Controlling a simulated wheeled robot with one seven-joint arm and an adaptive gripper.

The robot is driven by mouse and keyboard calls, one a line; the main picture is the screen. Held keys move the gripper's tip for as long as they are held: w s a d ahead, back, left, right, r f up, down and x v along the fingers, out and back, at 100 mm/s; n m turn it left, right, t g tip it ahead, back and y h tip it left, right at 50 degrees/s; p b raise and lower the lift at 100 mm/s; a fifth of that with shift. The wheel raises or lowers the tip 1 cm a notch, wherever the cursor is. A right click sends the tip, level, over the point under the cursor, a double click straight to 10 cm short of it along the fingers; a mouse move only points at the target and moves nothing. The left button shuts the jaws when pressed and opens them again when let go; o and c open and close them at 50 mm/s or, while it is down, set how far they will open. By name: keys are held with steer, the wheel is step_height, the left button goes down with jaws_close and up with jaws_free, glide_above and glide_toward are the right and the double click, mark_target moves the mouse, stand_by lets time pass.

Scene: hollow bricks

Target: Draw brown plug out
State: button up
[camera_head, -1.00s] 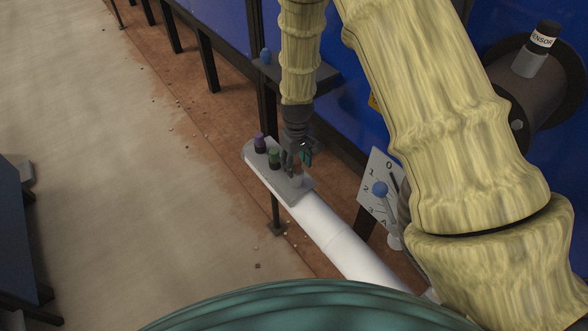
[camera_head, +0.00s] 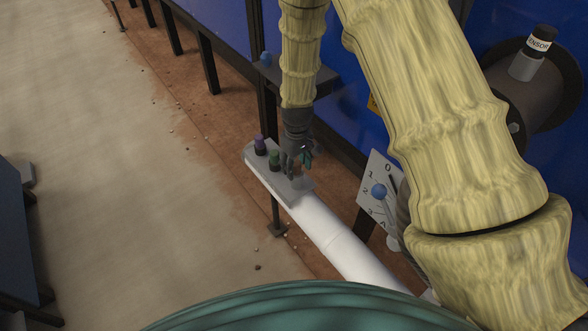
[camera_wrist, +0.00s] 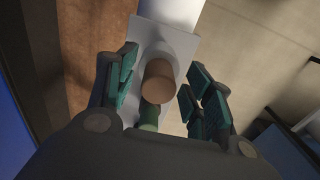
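The brown plug (camera_wrist: 159,81) stands in the grey plate (camera_wrist: 178,45) in the wrist view, seen from its end. My gripper (camera_wrist: 157,88) is open, with one finger on each side of the brown plug and gaps showing between them and it. In the head view my gripper (camera_head: 297,165) points down over the near end of the plate (camera_head: 262,171) and hides the brown plug. A green plug (camera_head: 274,158) stands beside it, and it also shows below the brown plug in the wrist view (camera_wrist: 149,117).
A purple plug (camera_head: 259,143) stands at the plate's far end. A white pipe (camera_head: 335,240) runs from the plate toward me. A numbered dial board (camera_head: 376,177) with a blue knob stands to the right. A blue wall and a dark shelf (camera_head: 300,78) rise behind my gripper.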

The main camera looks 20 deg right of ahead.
mark_target(296, 162)
steer(key=c, duration=1)
steer(key=shift+o, duration=0.2)
steer(key=shift+w+r+p, duration=0.25)
steer(key=shift+r+p, duration=0.8)
steer(key=shift+r, duration=0.2)
steer(key=shift+r+p, duration=0.7)
steer(key=shift+r, duration=0.15)
steer(key=shift+s+r+p, duration=0.1)
steer(key=shift+r+p, duration=1.85)
steer(key=shift+r, duration=0.55)
steer(key=s+a+r+p, duration=0.1)
steer(key=s+r+p, duration=0.1)
steer(key=s, duration=0.3)
steer(key=shift+s+a+p, duration=0.35)
steer(key=shift+a+p, duration=0.05)
steer(key=shift+p, duration=0.05)
